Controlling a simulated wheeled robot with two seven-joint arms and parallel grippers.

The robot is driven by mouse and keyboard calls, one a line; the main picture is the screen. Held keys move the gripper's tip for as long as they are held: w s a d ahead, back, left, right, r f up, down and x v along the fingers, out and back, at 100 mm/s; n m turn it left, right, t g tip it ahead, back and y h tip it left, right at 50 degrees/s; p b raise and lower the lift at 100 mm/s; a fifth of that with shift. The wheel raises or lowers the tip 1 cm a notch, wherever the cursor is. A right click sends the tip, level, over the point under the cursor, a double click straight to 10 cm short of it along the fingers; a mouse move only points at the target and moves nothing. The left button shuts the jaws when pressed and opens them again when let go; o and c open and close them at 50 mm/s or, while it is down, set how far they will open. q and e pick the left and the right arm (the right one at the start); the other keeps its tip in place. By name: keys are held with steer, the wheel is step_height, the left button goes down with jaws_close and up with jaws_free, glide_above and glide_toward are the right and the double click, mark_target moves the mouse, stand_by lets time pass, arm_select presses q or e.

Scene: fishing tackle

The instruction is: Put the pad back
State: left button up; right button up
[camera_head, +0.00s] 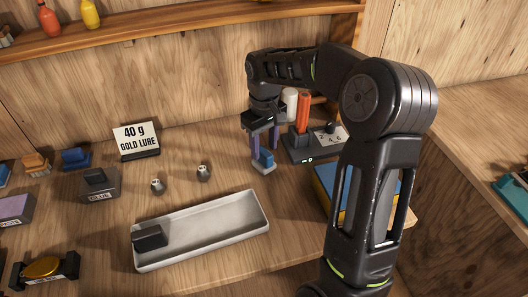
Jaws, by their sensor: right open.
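My right gripper (265,143) points down with its fingers apart, over a small blue block on a pale base (264,162). The block stands on the wooden bench behind the tray's right end. It is low between or just below the fingertips; I cannot tell whether they touch it. A long pale tray (215,225) lies in front, with a dark block (150,237) in its left end. I cannot tell which of these is the pad. My left gripper is not in view.
A sign reading "40 g GOLD LURE" (136,140) stands at the back. Two small grey weights (203,172) sit behind the tray. A dark device (300,152) with an orange handle (303,113) is right of the gripper. A grey labelled box (98,187) stands left.

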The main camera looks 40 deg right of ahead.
mark_target(264, 151)
step_height(264, 151, up, 9)
stand_by(0.3)
